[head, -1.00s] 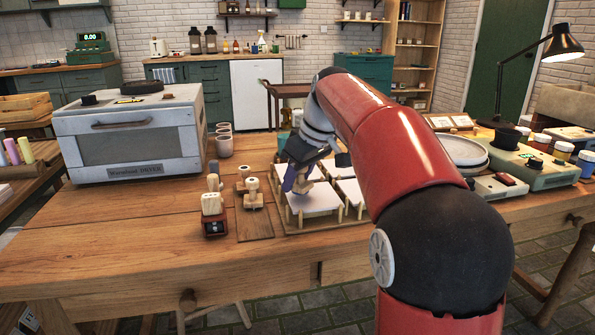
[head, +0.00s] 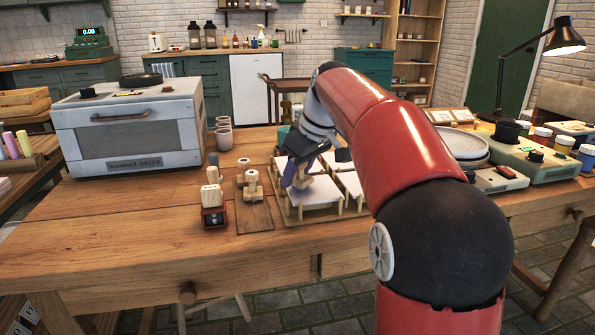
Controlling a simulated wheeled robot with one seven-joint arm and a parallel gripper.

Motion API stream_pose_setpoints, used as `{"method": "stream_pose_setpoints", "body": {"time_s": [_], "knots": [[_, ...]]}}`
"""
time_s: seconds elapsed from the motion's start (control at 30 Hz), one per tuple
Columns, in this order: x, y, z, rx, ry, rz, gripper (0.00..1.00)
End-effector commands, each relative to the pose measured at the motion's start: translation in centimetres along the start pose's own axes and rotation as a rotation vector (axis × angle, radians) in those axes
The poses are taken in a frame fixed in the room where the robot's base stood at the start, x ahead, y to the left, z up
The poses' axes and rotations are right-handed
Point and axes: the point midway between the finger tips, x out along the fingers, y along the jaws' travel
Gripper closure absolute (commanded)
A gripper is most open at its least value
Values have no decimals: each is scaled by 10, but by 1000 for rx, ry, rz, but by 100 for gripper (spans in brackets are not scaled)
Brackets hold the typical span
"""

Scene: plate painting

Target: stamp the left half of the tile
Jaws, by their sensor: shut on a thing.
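White tiles lie on a wooden rack (head: 290,215) in the middle of the table. The near-left tile (head: 318,195) is partly covered by my gripper. My gripper (head: 293,180) is shut on a wooden stamp (head: 303,184) over the left part of this tile. The stamp is low, at or just above the surface; I cannot tell if it touches. My red arm hides part of the tiles to the right. More wooden stamps (head: 251,186) stand on a board left of the rack.
A dark-based block with a wooden top (head: 213,208) stands left of the stamp board. A white dryer (head: 132,130) fills the table's back left. Several cups (head: 224,138) stand behind. The front left tabletop is clear.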

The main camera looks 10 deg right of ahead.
Motion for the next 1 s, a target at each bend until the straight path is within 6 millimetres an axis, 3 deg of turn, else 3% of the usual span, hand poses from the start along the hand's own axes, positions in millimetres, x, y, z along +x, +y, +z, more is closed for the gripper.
{"method": "stream_pose_setpoints", "body": {"time_s": [1.0], "knots": [[9, 0, 4, 0, -1, -1, 75]]}}
